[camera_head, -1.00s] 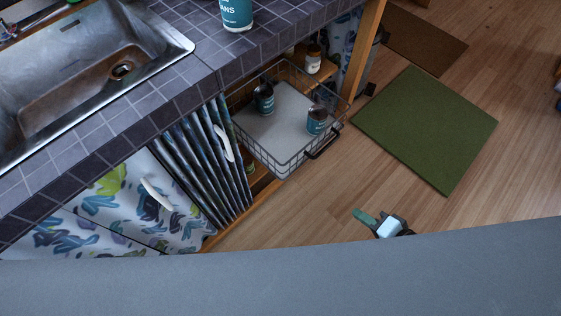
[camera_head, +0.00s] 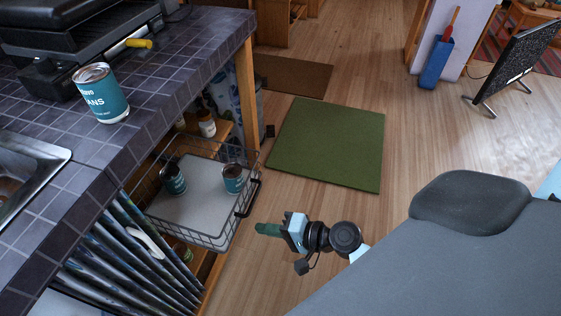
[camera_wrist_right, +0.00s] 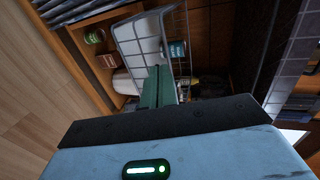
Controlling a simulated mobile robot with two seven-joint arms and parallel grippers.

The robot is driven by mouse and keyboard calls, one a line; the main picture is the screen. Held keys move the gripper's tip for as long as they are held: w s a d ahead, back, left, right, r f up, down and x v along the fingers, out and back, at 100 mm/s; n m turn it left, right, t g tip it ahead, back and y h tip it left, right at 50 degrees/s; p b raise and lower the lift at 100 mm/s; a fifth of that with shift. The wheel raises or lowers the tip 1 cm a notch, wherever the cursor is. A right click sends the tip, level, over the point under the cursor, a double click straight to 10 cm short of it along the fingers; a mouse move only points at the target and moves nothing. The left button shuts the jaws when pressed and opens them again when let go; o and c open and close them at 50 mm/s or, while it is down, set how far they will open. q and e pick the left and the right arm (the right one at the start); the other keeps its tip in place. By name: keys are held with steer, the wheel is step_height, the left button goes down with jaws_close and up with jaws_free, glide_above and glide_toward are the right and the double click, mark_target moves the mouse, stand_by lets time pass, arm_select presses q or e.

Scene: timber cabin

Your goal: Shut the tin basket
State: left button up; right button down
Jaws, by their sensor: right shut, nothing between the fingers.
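The tin basket (camera_head: 206,239) is a wire basket with a pale flat bottom, pulled out from under the tiled counter. A dark bar handle (camera_head: 249,197) is on its front side. Two teal-labelled tins, one at the left (camera_head: 173,179) and one at the right (camera_head: 233,179), stand in it. My right gripper (camera_head: 262,229) is shut and empty, just in front of the basket near the handle, with a small gap showing. In the right wrist view, the green fingers (camera_wrist_right: 158,88) point toward the basket's wire side (camera_wrist_right: 170,22). My left gripper is not in view.
A beans tin (camera_head: 101,94) stands on the tiled counter (camera_head: 168,82). A pleated curtain (camera_head: 125,255) hangs left of the basket. A wooden post (camera_head: 247,95) stands behind it. A green mat (camera_head: 328,143) lies on the open wooden floor to the right.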

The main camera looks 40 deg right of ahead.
mark_target(227, 221)
steer(key=x, duration=0.5)
steer(key=shift+w+a+r, duration=0.2)
steer(key=shift+w+a, duration=0.15)
steer(key=shift+x, duration=0.8)
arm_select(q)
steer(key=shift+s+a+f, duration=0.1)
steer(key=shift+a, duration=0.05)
arm_select(e)
steer(key=shift+r, duration=0.15)
steer(key=shift+w, duration=0.1)
steer(key=shift+w+a, duration=0.1)
